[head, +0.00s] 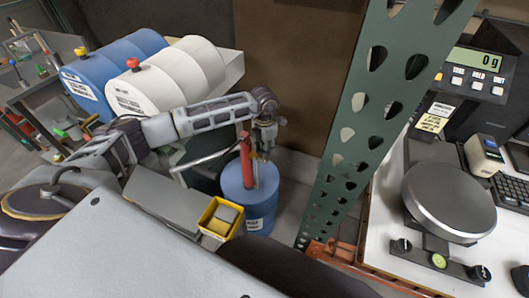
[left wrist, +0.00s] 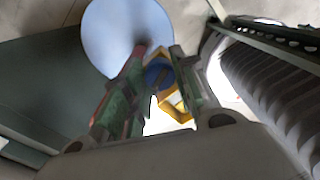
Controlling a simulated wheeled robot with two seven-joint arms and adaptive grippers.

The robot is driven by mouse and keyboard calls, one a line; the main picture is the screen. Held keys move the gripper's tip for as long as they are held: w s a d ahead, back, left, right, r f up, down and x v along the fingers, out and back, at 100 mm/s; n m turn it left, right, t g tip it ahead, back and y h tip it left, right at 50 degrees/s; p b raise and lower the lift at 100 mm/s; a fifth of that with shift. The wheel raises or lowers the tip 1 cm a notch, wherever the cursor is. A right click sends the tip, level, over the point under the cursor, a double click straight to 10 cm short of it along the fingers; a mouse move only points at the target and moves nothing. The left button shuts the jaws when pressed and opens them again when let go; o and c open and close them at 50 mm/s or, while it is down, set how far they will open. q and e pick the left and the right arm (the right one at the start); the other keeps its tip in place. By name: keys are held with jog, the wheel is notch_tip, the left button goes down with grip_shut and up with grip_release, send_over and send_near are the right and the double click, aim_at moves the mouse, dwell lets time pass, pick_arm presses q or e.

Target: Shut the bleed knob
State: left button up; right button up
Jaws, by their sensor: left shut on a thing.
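In the left wrist view, the fingers of my left gripper (left wrist: 157,78) are shut on a small round dark-blue knob (left wrist: 158,75), apparently the bleed knob. The knob's turn position is too blurred to tell. In the head view the gripper hides the knob. The pale blue drum top (left wrist: 125,30) shows behind the fingers. My right gripper is not in view.
A yellow open box (head: 219,217) stands left of the blue drum. A green perforated post (head: 345,150) rises close to its right. Blue (head: 100,80) and white (head: 165,85) drums lie behind the arm. A scale (head: 448,200) sits on the right-hand table.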

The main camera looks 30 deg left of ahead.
pick_arm(q)
jog(key=shift+m+b, duration=0.65)
jog(key=shift+m, duration=0.45)
jog(key=shift+m+b, duration=0.4)
jog(key=shift+m, duration=0.3)
jog(key=shift+r, duration=0.1)
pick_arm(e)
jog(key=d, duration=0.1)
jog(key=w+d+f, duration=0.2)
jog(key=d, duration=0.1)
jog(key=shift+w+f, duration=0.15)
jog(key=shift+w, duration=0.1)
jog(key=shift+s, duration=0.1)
